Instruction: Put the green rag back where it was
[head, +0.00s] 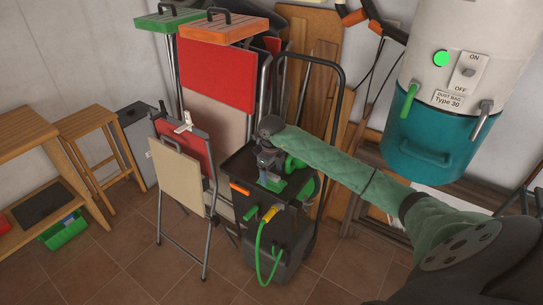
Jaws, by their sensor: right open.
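A small green patch that looks like the green rag (273,184) lies on the black top of a wheeled cart (238,166), in the middle of the head view. My right gripper (268,176) points down from above, with its fingertips at or just over this green patch. The gripper is open. I cannot tell whether the fingers touch the rag, and the gripper hides part of it. My left gripper is not in view.
Green round parts (296,162) sit right beside the gripper. A green hose (260,250) hangs at the cart's front. Folded chairs (182,170) stand close on the left, a teal and white dust collector (430,135) at right. Floor is clear in front.

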